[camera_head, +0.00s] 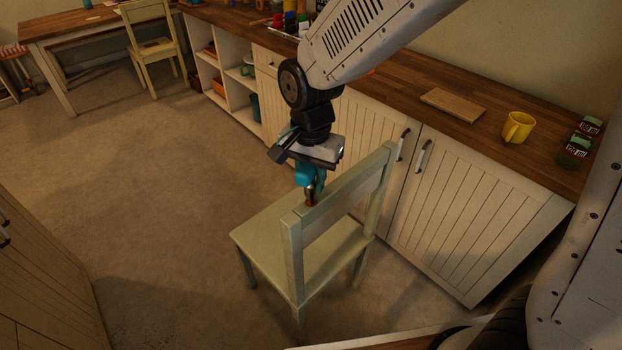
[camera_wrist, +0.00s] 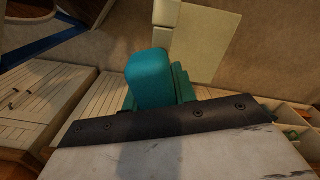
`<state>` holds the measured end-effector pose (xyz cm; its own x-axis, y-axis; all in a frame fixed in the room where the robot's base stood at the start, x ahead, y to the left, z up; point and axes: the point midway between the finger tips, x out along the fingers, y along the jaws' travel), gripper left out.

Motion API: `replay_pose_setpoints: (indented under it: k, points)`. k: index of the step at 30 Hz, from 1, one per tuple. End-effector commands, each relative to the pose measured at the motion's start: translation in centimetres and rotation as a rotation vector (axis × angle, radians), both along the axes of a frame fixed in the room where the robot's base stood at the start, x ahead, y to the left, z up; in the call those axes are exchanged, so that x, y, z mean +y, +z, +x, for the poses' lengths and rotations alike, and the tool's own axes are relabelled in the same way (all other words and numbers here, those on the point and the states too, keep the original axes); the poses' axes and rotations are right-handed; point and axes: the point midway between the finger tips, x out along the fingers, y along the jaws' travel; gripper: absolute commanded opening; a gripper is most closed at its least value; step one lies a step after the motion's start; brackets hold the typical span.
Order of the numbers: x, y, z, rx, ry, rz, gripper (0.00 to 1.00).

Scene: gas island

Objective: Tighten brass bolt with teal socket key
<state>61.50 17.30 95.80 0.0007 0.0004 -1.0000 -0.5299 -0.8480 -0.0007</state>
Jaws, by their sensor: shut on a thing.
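My gripper (camera_head: 301,162) is shut on the teal socket key (camera_head: 308,177) and holds it pointing down above the pale green chair (camera_head: 264,240). The key's dark metal end meets or hovers at a small brass-brown piece (camera_head: 310,201), which looks like the brass bolt, at the top of the chair's backrest. I cannot tell whether the key is seated on it. In the wrist view the key's teal handle (camera_wrist: 149,78) stands up between the jaws, and it hides the bolt. Part of the chair (camera_wrist: 205,40) shows behind it.
A wooden counter (camera_head: 468,95) with white cabinets (camera_head: 460,200) runs behind the chair. A yellow mug (camera_head: 518,127) and a cutting board (camera_head: 453,105) lie on it. A second chair (camera_head: 152,45) stands by a desk (camera_head: 75,25) at the far left. The floor left of the near chair is clear.

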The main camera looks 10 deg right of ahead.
Motion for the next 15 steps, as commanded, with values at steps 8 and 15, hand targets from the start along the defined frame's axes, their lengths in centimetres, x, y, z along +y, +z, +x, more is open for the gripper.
replay_pose_setpoints:
  k: [8, 15]
  points:
    - [0.0, 0.9, 0.0, 0.0, 0.0, 0.0, 0.0]
    - [0.0, 1.6, 0.0, -0.001, 0.0, 0.001, 0.0]
